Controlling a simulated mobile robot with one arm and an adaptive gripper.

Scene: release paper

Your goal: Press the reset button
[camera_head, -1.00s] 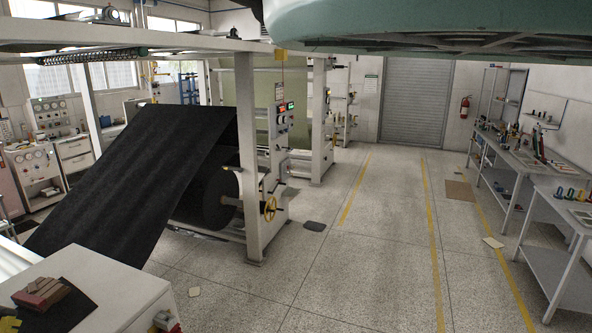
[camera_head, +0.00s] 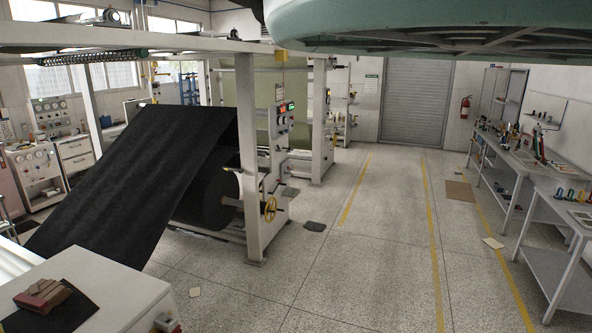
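No button can be made out clearly as the reset button. A control panel (camera_head: 284,115) with a red lit display and small knobs or buttons is on the upright of the roll machine (camera_head: 250,170), left of centre. The panel is too small in view to read any label. A small pale box with a red part (camera_head: 166,322) sits at the near right corner of the white cabinet (camera_head: 110,285), cut by the bottom edge. I cannot tell whether it carries a button. My gripper is not in view.
Black sheet material (camera_head: 140,180) slopes down from the machine. A red block (camera_head: 43,294) lies on the cabinet top. A dark flat piece (camera_head: 315,226) lies on the floor. Workbenches (camera_head: 545,180) line the right wall. The speckled floor aisle (camera_head: 385,230) is mostly clear up to the shutter door (camera_head: 416,100).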

